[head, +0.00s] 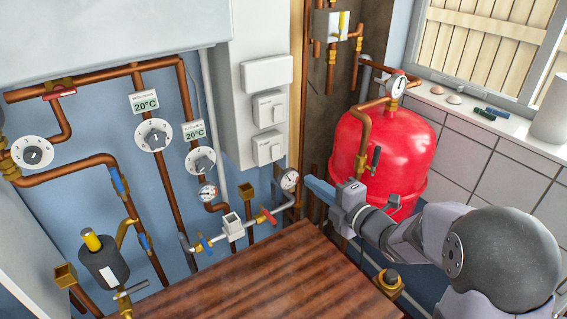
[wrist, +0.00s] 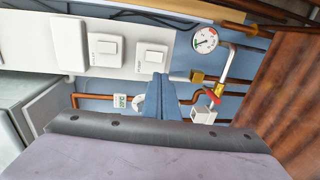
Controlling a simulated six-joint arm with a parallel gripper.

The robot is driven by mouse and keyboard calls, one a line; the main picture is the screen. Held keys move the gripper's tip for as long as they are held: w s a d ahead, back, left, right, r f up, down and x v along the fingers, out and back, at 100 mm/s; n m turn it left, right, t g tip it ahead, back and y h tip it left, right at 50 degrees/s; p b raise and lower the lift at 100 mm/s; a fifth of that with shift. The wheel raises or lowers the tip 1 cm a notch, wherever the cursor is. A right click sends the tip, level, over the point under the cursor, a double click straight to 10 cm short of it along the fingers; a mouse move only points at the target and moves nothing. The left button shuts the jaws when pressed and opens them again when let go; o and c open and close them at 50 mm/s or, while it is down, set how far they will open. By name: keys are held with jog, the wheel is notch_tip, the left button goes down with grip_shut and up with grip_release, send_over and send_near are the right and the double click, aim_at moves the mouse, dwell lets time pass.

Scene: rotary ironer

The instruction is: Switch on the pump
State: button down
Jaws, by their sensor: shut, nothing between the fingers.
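Two white rocker switches are on the white wall panel (head: 250,30). The upper switch (head: 268,109) and the lower switch (head: 268,148) sit below a blank white cover (head: 267,72). They show side by side in the wrist view, one (wrist: 106,50) left of the other (wrist: 151,57). My gripper (head: 310,184) is shut and empty, right of and below the switches. In the wrist view its blue fingers (wrist: 159,82) point toward the lower edge of the right-hand switch, apparently apart from it.
A pressure gauge (head: 290,179) and a red valve handle (head: 267,216) are close to the fingertips. A red tank (head: 390,150) stands right of the panel beside my arm. Copper pipes and dials (head: 154,135) line the blue wall. A wooden top (head: 270,280) lies below, mostly clear.

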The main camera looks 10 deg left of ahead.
aim_at(277, 158)
jog(key=p+x, duration=0.6)
jog(key=x, duration=0.7)
jog(key=shift+w+a, duration=0.25)
jog(key=shift+w, duration=0.05)
jog(key=shift+w+a+f, duration=0.1)
jog(key=shift+a+f, duration=0.05)
jog(key=shift+f+b, duration=0.15)
jog(key=shift+b, duration=0.15)
jog(key=shift+w+a+f+b, duration=0.15)
jog(key=shift+f+b, duration=0.1)
jog(key=shift+b, duration=0.85)
jog(key=shift+r+p, duration=0.4)
jog(key=shift+p, duration=0.05)
jog(key=shift+f, duration=0.1)
